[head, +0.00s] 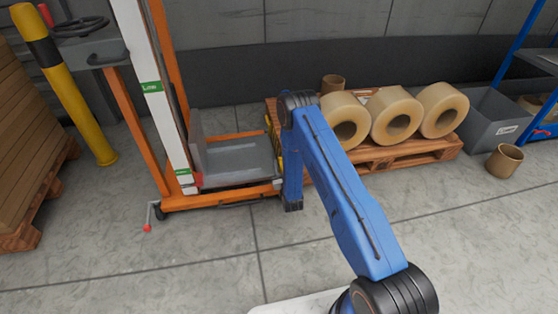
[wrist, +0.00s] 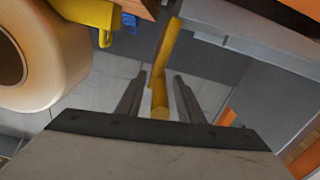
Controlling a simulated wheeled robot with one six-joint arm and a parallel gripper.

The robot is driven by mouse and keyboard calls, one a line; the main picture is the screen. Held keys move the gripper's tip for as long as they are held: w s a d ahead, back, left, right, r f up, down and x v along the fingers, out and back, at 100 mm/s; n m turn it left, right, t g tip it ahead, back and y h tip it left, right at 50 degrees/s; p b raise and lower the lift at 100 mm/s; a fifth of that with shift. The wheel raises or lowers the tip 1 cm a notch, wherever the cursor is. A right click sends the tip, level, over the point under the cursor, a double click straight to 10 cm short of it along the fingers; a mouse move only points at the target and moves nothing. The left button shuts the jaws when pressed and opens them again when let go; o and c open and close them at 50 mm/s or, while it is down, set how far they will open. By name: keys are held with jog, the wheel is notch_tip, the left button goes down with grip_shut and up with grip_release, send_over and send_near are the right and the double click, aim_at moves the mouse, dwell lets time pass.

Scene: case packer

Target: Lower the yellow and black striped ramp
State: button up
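The yellow and black ramp (head: 279,150) shows only as a narrow upright strip in the head view, between the lifter's grey platform and the pallet. My blue arm hides much of it. In the wrist view a yellow bar (wrist: 160,92) runs between the two dark fingers of my gripper (wrist: 159,84). The fingers are apart, with gaps visible on both sides of the bar. I cannot tell whether the bar is the ramp's edge or a handle on it. My gripper's fingers are not clearly visible in the head view.
An orange lifter with a grey platform (head: 240,160) stands left of my arm. A wooden pallet (head: 400,158) with several tan rolls (head: 397,115) is close on the right. A yellow post (head: 65,90) stands at the left. The floor in front is clear.

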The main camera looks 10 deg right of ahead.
jog(key=shift+w, duration=0.15)
grip_shut()
